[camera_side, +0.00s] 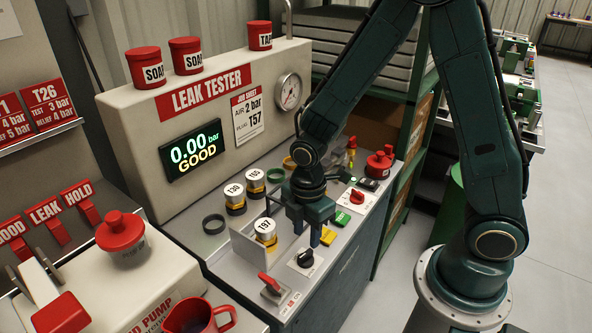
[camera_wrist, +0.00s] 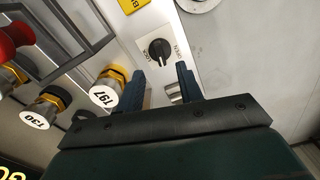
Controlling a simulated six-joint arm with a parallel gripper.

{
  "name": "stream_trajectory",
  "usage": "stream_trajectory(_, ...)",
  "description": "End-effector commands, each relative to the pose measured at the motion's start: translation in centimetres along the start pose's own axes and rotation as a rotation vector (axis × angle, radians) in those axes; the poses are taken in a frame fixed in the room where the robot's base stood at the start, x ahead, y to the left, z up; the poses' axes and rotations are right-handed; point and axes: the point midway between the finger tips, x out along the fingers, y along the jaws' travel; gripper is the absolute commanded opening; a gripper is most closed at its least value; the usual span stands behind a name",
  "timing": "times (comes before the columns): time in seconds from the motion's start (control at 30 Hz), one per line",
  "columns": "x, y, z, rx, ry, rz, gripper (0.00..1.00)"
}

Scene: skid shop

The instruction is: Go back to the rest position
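My gripper (camera_side: 308,226) hangs over the leak tester's bench, above and behind the black rotary knob (camera_side: 305,258). In the wrist view my gripper (camera_wrist: 160,88) has its two dark fingers apart, with nothing held between them. The black knob (camera_wrist: 158,50) shows beyond the fingertips, apart from them. A white-capped plug with a yellow ring (camera_wrist: 107,92), labelled like T97, is just left of the fingers; in the side view this plug (camera_side: 265,230) stands by a grey bracket. The display (camera_side: 193,150) reads 0.00 bar GOOD.
Two more capped plugs (camera_side: 234,194) (camera_side: 255,180) stand behind. A red lever (camera_side: 270,284) is at the bench front, and a red knob (camera_side: 380,163) at the far right. A red jug (camera_side: 197,317) stands at the lower left. Shelving rises behind my arm.

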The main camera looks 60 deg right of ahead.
Motion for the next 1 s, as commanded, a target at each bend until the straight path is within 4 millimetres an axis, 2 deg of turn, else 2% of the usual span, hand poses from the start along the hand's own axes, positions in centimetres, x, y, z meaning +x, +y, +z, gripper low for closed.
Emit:
stream_trajectory(0.27, -0.1, 0.0, 0.0, 0.003, 0.001, 0.001, 0.36)
stream_trajectory(0.47, -1.3, 0.1, 0.2, 0.049, 0.009, 0.02, 0.36)
stream_trajectory(0.67, -4.5, 0.0, 0.7, 0.174, 0.031, 0.063, 0.36)
stream_trajectory(1.0, -11.3, -1.4, 2.4, 0.476, 0.098, 0.155, 0.36)
